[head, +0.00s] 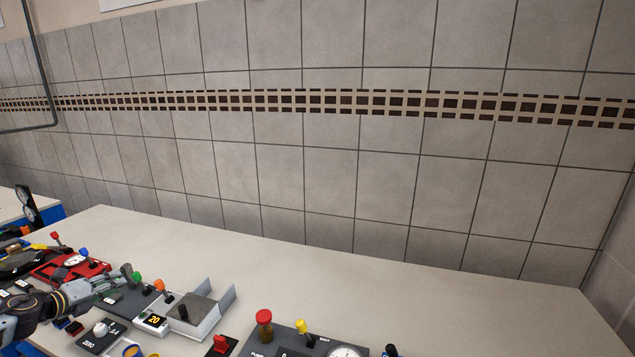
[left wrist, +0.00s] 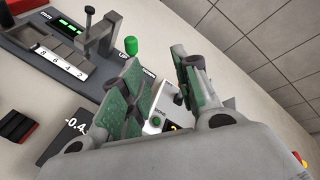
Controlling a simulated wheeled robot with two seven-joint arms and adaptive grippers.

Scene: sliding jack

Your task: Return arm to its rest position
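My left gripper (head: 124,277) is low at the left of the head view, above a dark panel (head: 128,301) near a green knob (head: 137,278). In the left wrist view its two green-padded fingers (left wrist: 158,72) stand apart, with nothing visible held between them. A green knob (left wrist: 130,46) stands just beyond the fingertips, on a dark panel (left wrist: 88,78) with a scale and a post-mounted lever (left wrist: 98,32). I cannot tell whether the fingers touch the knob. My right gripper is not in view.
A white device (head: 152,323) with a yellow readout and a metal bracket (head: 205,318) stand right of the gripper. A red panel (head: 72,266) lies left. A red-capped jar (head: 264,325) and a gauge panel (head: 300,345) are at the front. The table's back right (head: 430,300) is clear, below a tiled wall.

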